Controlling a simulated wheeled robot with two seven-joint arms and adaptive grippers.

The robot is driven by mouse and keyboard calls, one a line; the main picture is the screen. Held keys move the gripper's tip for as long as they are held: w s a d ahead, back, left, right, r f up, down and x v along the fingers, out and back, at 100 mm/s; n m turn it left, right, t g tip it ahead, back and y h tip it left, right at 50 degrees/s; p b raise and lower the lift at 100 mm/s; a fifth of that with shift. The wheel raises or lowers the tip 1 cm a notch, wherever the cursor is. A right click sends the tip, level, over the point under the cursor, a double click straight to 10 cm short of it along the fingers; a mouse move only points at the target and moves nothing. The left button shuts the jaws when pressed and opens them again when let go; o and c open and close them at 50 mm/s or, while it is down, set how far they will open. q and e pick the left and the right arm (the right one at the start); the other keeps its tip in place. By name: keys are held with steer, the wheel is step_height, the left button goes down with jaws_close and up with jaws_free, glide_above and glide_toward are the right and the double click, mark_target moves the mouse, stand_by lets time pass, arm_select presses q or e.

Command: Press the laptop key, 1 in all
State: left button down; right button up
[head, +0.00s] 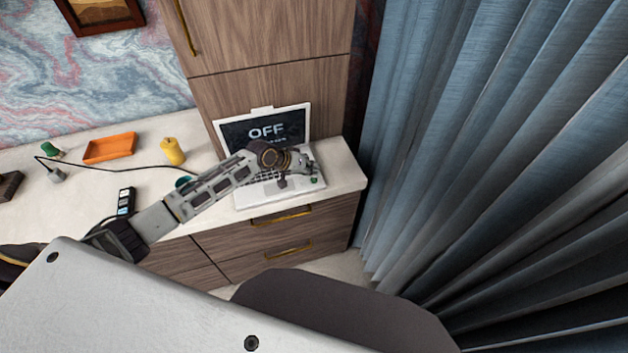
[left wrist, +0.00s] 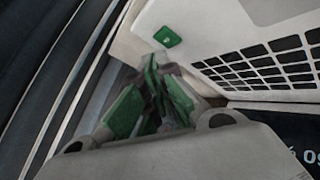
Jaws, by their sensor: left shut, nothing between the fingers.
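The laptop (head: 284,190) stands open at the right end of the white desk. Its screen (head: 265,131) reads "OFF" in large letters. A green key (head: 314,180) shows at the right of the laptop's base. In the left wrist view the green key (left wrist: 167,37) lies on the white base, just beyond the fingertips. My left gripper (head: 306,163) is over the right side of the keyboard, and my arm hides part of the keys. In the left wrist view its green-padded fingers (left wrist: 152,75) are shut and empty, close to the key. My right gripper is not in view.
On the desk (head: 347,176) to the left are an orange tray (head: 110,148), a yellow object (head: 172,151), a green item (head: 50,149), a cable and a small black device (head: 126,200). Blue curtains (head: 450,130) hang to the right. A wooden cabinet (head: 270,75) rises behind the laptop.

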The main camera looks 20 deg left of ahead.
arm_select(q)
steer(key=shift+f, duration=0.4)
steer(key=shift+f, duration=0.4)
stand_by(1.3)
steer(key=shift+r, duration=0.1)
steer(key=shift+r+p, duration=0.7)
steer(key=shift+p, duration=0.15)
steer(key=shift+r+p, duration=2.45)
steer(key=shift+r, duration=0.1)
